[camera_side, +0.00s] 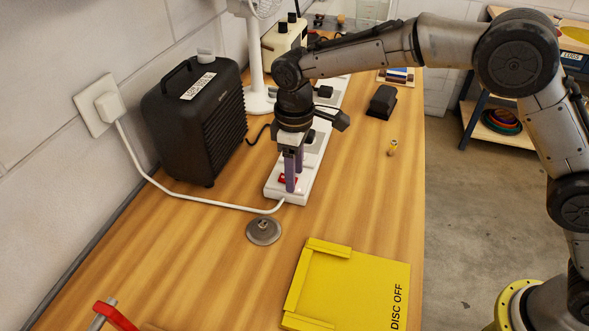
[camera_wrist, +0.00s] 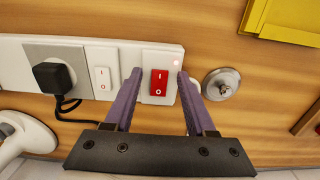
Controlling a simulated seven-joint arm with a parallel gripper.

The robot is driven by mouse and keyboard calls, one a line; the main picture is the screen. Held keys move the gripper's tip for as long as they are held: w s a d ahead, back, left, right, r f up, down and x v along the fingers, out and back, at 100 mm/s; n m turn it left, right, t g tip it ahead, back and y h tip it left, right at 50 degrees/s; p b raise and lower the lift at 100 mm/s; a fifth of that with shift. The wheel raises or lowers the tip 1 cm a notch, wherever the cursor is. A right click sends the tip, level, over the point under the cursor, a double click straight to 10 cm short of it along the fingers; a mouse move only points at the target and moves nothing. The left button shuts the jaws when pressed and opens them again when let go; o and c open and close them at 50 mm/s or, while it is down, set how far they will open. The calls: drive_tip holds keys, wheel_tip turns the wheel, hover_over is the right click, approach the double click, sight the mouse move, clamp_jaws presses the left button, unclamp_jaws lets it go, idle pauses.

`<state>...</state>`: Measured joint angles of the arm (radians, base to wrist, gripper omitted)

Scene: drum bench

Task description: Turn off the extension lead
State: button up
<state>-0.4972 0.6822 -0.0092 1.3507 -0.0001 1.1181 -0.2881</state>
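The white extension lead (camera_side: 302,192) lies along the bench, and its near end also shows in the wrist view (camera_wrist: 128,58). Its red rocker switch (camera_wrist: 159,83), marked I and O, is near the cable end; a small pale pink spot is beside it. Which side of the rocker is pressed I cannot tell. My gripper (camera_wrist: 159,76) is open and empty, pointing down over this end, one finger on each side of the red switch. In the side view, the fingers partly hide the switch (camera_side: 286,181). Whether the fingertips touch the lead is unclear.
A white socket switch (camera_wrist: 102,76) and black plug (camera_wrist: 53,78) are along the lead. A metal disc (camera_side: 263,232) and yellow tray (camera_side: 375,290) lie nearer.

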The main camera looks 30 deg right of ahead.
clamp_jaws()
drive_tip(key=shift+w+a, duration=0.1)
drive_tip(key=shift+w+a+g+h, duration=0.1)
drive_tip(key=shift+g+h, duration=0.4)
drive_tip(key=shift+w+a+r+g+h, duration=0.1)
drive_tip(key=shift+r+g+h, duration=0.05)
drive_tip(key=shift+g+h, duration=0.35)
drive_tip(key=shift+o, duration=0.6)
unclamp_jaws()
